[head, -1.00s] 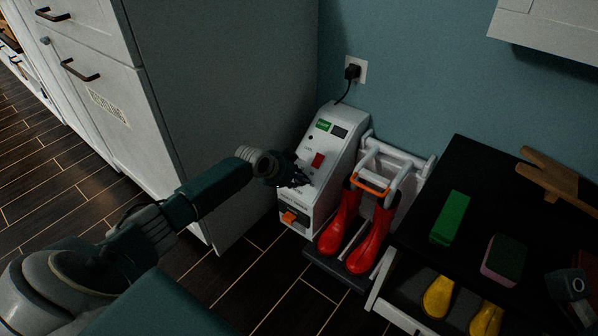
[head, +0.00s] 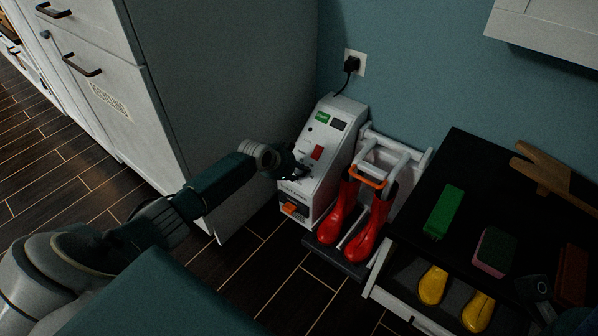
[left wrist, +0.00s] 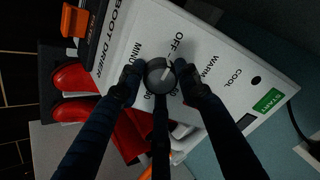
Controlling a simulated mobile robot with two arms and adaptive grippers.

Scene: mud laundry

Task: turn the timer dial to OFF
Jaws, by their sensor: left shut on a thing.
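The timer dial (left wrist: 160,75) is a round grey knob with a pale pointer line on the white face of the boot dryer (head: 325,150). The OFF label is printed just above the dial in the left wrist view, with MINUTES to its left and WARM to its right. My left gripper (left wrist: 161,82) is shut on the dial, with dark fingers around its rim. In the head view, the left gripper (head: 298,172) covers the dial. I cannot tell exactly which mark the pointer meets. A dark part at the lower right looks like my right arm; its fingers cannot be made out.
Red boots (head: 364,232) stand on the dryer's rack, close right of the dryer. A black-topped bench (head: 470,190) with a green block (head: 443,211) stands at right. A white cabinet (head: 215,90) is at left.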

